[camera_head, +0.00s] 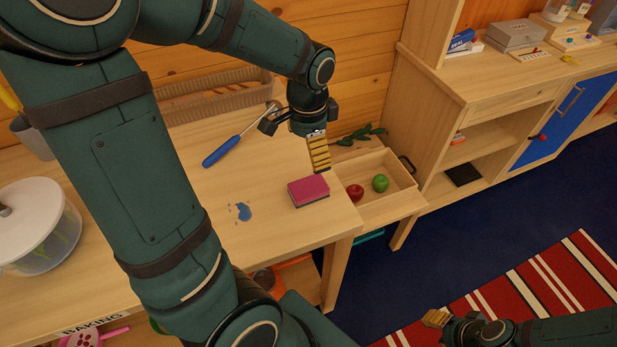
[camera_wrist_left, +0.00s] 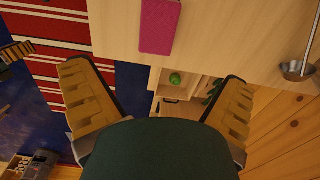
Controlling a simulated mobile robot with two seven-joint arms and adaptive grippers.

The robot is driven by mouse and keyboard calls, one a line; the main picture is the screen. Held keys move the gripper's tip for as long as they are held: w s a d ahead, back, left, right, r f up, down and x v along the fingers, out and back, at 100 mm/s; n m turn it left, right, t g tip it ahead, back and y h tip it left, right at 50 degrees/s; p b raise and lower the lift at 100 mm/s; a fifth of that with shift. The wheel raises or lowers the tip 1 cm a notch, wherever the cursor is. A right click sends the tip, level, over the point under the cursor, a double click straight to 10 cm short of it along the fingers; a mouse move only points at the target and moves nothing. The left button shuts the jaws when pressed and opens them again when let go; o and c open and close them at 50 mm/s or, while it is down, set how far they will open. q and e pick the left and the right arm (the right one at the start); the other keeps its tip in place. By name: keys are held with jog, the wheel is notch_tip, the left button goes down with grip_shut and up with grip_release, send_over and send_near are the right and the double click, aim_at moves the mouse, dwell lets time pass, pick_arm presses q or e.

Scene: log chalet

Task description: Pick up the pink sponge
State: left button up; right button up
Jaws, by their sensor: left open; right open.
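The pink sponge (camera_head: 308,190) with a dark underside lies flat on the wooden table (camera_head: 270,225), near its right edge. It also shows at the top of the left wrist view (camera_wrist_left: 160,26). My left gripper (camera_head: 317,150) hangs above the table, a little behind and above the sponge, and does not touch it. In the left wrist view its two ridged tan fingers (camera_wrist_left: 158,100) are spread wide with nothing between them. My right gripper (camera_head: 437,318) is low at the bottom right, over the floor by the striped rug, empty and away from the table.
An open drawer (camera_head: 395,203) beside the table holds a red apple (camera_head: 355,192) and a green apple (camera_head: 380,183). A lidded pot (camera_head: 35,230) stands far left. A wooden cabinet (camera_head: 470,120) stands right.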

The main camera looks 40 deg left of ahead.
aim_at(308, 186)
pick_arm(q)
notch_tip(308, 186, down, 9)
jog(key=shift+s+d+r+b, duration=0.1)
jog(key=shift+r+b, duration=0.05)
jog(key=shift+b, duration=1.1)
notch_tip(308, 186, down, 5)
jog(key=shift+f+b, duration=0.1)
jog(key=shift+b, duration=0.8)
jog(key=c, duration=0.9)
jog(key=shift+c, duration=0.3)
